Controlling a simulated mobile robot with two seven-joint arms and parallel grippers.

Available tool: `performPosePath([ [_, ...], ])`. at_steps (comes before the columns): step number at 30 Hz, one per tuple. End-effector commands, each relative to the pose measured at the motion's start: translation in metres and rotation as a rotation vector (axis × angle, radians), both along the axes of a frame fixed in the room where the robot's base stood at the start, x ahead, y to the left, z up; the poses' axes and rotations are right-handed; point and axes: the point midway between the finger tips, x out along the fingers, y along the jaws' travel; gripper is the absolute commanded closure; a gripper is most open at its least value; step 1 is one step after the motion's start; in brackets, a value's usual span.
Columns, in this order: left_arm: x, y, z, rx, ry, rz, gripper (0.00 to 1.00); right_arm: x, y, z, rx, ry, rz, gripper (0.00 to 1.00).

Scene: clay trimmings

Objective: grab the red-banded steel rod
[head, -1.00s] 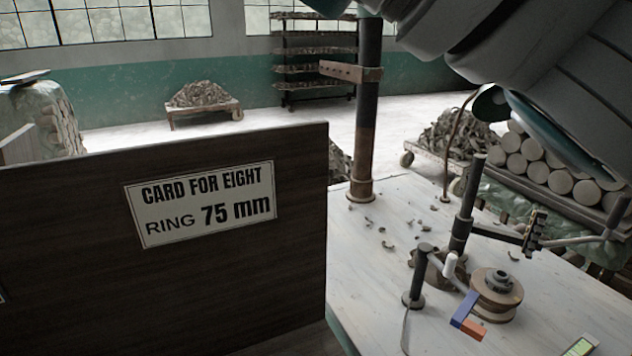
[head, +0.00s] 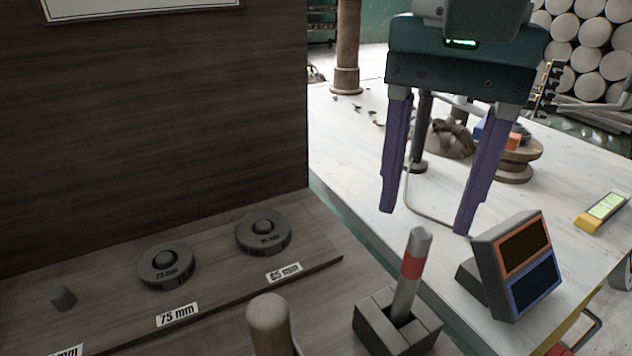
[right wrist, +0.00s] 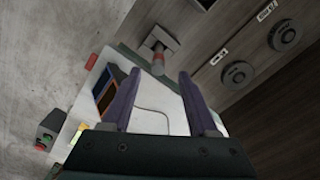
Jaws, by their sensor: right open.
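The steel rod with a red band (head: 409,275) stands slightly tilted in a grey slotted block (head: 372,327) at the front of the dark wooden bench. In the right wrist view the rod (right wrist: 158,62) shows beyond the fingertips, near the top. My right gripper (head: 425,220) points down with its two purple fingers spread wide and nothing between them. Its fingertips are above and just behind the rod's top in the head view, apart from it. It also shows in the right wrist view (right wrist: 184,75). My left gripper is not in view.
A dark box with orange- and blue-framed panels (head: 512,265) stands close right of the rod. A rounded wooden handle (head: 269,322) rises to the left. Grey ring dies (head: 166,266) sit on a labelled ledge. A pale table (head: 345,135) with fittings lies behind.

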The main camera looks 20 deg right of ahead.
Motion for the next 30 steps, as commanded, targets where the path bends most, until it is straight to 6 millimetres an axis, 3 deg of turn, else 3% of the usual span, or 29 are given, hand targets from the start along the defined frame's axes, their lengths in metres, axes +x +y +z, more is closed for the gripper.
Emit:
performPosePath([
  [15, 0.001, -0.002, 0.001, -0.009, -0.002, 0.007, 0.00, -0.001, -0.003, -0.063, 0.003, 0.001, 0.001, 0.41],
  [23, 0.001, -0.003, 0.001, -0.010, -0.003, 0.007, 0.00, -0.001, -0.003, -0.066, 0.003, -0.001, 0.001, 0.41],
  [30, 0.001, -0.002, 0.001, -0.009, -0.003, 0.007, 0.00, -0.001, -0.003, -0.066, 0.003, -0.001, 0.001, 0.66],
])
